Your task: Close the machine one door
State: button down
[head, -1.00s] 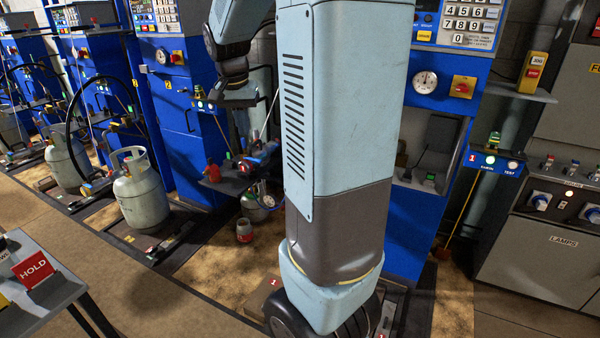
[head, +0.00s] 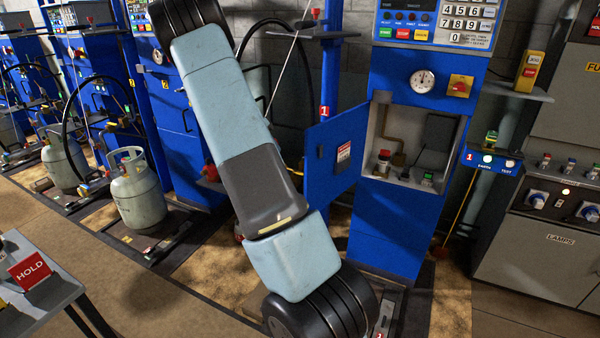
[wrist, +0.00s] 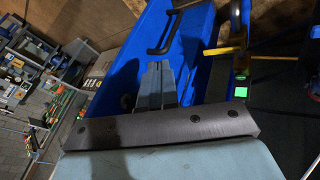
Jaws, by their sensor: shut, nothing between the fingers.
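Machine one (head: 400,220) is a tall blue cabinet right of centre in the head view, with a keypad, gauge and switch on top. Its small blue door (head: 335,148) stands wide open, swung out to the left, with a label on its face. The lit recess (head: 415,145) behind it shows pipes and a small fitting. My gripper is not visible in the head view. In the wrist view my gripper (wrist: 158,75) is shut and empty, in front of a blue panel (wrist: 185,50) with a black bar handle (wrist: 160,30). I cannot tell whether they touch.
My arm crosses the head view left of the door. Gas cylinders (head: 138,195) stand at the left. A yellow pendant (head: 532,72) sits on a shelf at the right, beside a grey lamps cabinet (head: 540,255). A table with a HOLD sign (head: 30,270) is front left.

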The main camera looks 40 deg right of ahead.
jog(key=s+x, duration=0.1)
jog(key=x, duration=0.5)
jog(key=s+r+x, duration=0.1)
jog(key=x, duration=0.6)
jog(key=shift+s+d+r, duration=0.3)
jog(key=shift+s, duration=0.05)
